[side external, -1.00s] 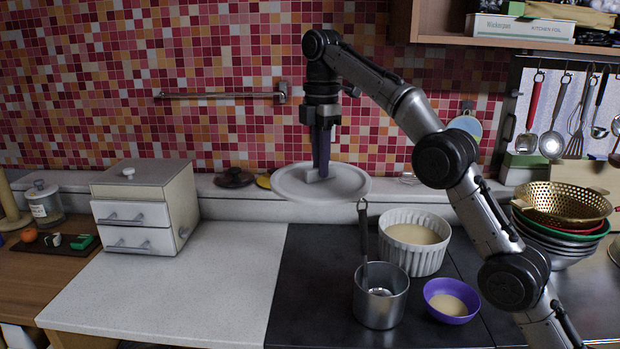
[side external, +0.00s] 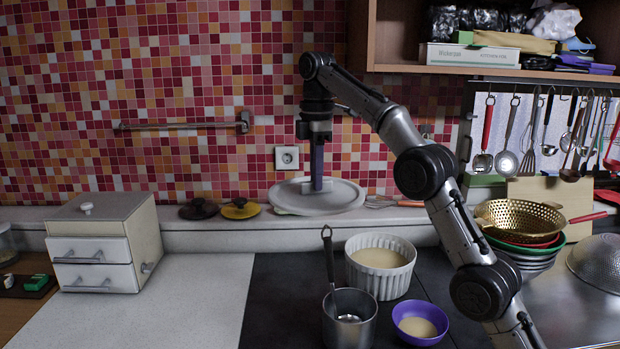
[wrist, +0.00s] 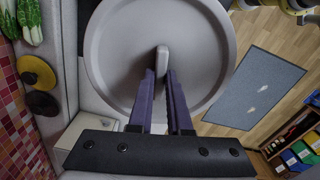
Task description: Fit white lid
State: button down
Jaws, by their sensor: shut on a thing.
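The round white lid (side external: 346,200) is held roughly level in the air, in front of the tiled wall and behind and left of the white ramekin (side external: 380,283). My gripper (side external: 317,188) points down and is shut on the lid's upright handle. In the wrist view the gripper's dark fingers (wrist: 164,76) close on the handle (wrist: 162,60) in the middle of the lid (wrist: 115,40). The ramekin stands open on the dark counter section with pale contents. The lid is apart from it.
A steel pot (side external: 350,320) with an upright handle and a purple bowl (side external: 420,324) stand close to the ramekin. A white drawer box (side external: 100,250) is at left. Stacked bowls and a gold colander (side external: 520,217) are at right. The pale counter (side external: 190,290) is clear.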

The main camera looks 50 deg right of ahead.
jog(key=shift+s+d+f+m, duration=0.1)
jog(key=shift+d+m, duration=0.4)
jog(key=shift+d, duration=0.55)
jog(key=shift+s+d+f+m, duration=0.1)
jog(key=shift+s+d+m, duration=0.1)
jog(key=shift+d+m, duration=0.1)
jog(key=s+d+f+m, duration=0.5)
jog(key=s+d+m, duration=0.45)
jog(key=d, duration=0.25)
jog(key=s+d+f+m, duration=0.5)
jog(key=s+d+m, duration=0.3)
jog(key=s+d, duration=0.35)
jog(key=w+a+f+n, duration=0.1)
jog(key=w+a+n, duration=0.1)
jog(key=w+n, duration=0.6)
jog(key=w+a+f+n, duration=0.1)
jog(key=w+a+n, duration=0.2)
jog(key=w+n, duration=0.5)
jog(key=shift+w+f, duration=0.2)
jog(key=shift+w, duration=0.05)
jog(key=shift+a, duration=0.1)
